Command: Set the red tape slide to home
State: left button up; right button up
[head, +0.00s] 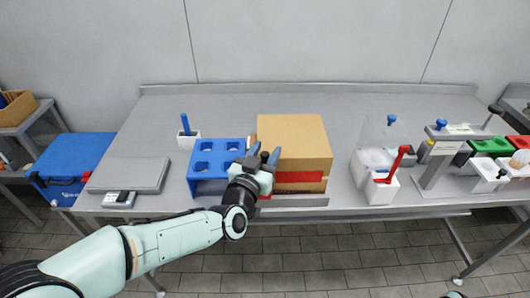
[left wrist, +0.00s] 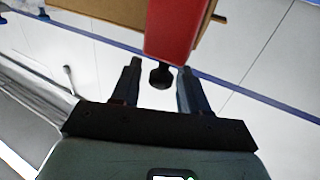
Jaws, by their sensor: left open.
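The red tape slide (head: 302,177) shows as a red band low on the front of a cardboard box (head: 292,130) in the head view. In the left wrist view the red slide (left wrist: 174,28) comes down from the top edge, with a black knob (left wrist: 161,77) at its end. My left gripper (head: 264,153) is at the box's front left in the head view and hides part of it. Its two fingers are open, one on each side of the knob in the left wrist view, with gaps visible beside it.
A grey rail (head: 295,201) lies along the bench front below the box. A blue rack (head: 215,150) with holes stands close left of the gripper. A flat grey scale (head: 130,174) is farther left. A white container with a red handle (head: 393,164) stands right, past bare bench.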

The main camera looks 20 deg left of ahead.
pick_arm(q)
grip_shut()
jog(key=w+d+p, duration=0.3)
jog(key=w+d, duration=0.1)
jog(key=d, duration=1.1)
jog(key=shift+w+d+r+p, duration=0.15)
jog(key=shift+d+r+p, duration=0.15)
jog(key=shift+d, duration=0.1)
jog(key=shift+c, duration=0.5)
grip_release()
jog(key=shift+o, duration=0.5)
jog(key=shift+w+d+f, duration=0.1)
jog(key=shift+d, duration=0.05)
jog(key=shift+f, duration=0.1)
